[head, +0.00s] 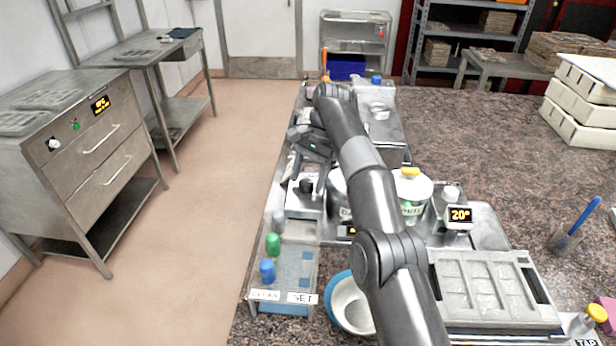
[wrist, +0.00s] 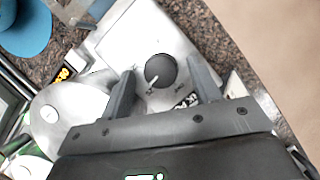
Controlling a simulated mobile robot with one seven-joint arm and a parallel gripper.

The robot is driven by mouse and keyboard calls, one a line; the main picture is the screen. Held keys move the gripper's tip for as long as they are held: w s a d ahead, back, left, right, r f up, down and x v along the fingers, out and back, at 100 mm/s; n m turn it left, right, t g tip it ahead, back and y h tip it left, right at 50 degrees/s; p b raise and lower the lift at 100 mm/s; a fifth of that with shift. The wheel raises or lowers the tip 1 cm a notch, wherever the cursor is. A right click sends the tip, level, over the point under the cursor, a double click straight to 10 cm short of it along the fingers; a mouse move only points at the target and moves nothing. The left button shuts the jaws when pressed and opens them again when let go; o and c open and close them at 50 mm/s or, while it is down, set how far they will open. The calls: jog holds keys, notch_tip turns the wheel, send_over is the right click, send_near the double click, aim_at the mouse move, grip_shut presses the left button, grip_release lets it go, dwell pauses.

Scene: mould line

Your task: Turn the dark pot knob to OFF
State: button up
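The dark pot knob (wrist: 160,71) is a round black knob with a light pointer line, on a pale metal panel (wrist: 140,38). In the wrist view its pointer aims down and left, toward small lettering that I cannot read. My gripper (wrist: 163,84) is open, with one finger on each side of the knob and gaps to both. In the head view my gripper (head: 312,180) is over the panel beside the pots, and the knob (head: 306,186) shows dark between the fingers. A lidded metal pot (wrist: 55,115) stands left of the gripper in the wrist view.
A white pot (head: 412,192) with a yellow-topped lid stands right of my arm. A tray (head: 296,262) with green and blue pieces lies in front, beside a blue-rimmed bowl (head: 347,303). A display reading 20 (head: 459,215) and a mould (head: 485,285) are at right.

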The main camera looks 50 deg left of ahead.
jog(key=shift+m, duration=0.3)
dwell(0.5)
jog(key=m, duration=0.2)
jog(key=m+y, duration=0.1)
jog(key=m, duration=0.1)
jog(key=m+y, duration=0.1)
jog(key=shift+s+d+m, duration=0.1)
jog(key=shift+d+m, duration=0.15)
jog(key=shift+m, duration=0.15)
jog(key=m+t+y, duration=0.1)
jog(key=m, duration=0.2)
jog(key=shift+s+m+y, duration=0.1)
jog(key=shift+m+y, duration=0.2)
jog(key=shift+d+r+m, duration=0.1)
jog(key=shift+r+m, duration=0.1)
jog(key=shift+m, duration=0.3)
jog(key=v, duration=1)
jog(key=w+d+r+t, duration=0.1)
jog(key=w+d+r, duration=0.1)
jog(key=d, duration=0.5)
jog(key=w+d+r+n+t, duration=0.1)
jog(key=w+d+r, duration=0.2)
jog(key=d, duration=0.4)
jog(key=w+d+r+n+t, duration=0.1)
jog(key=w+d+r, duration=0.2)
jog(key=d, duration=0.4)
jog(key=shift+w+r+y, duration=0.2)
jog(key=shift+w+y, duration=0.1)
jog(key=shift+y, duration=0.1)
jog(key=shift+d, duration=0.1)
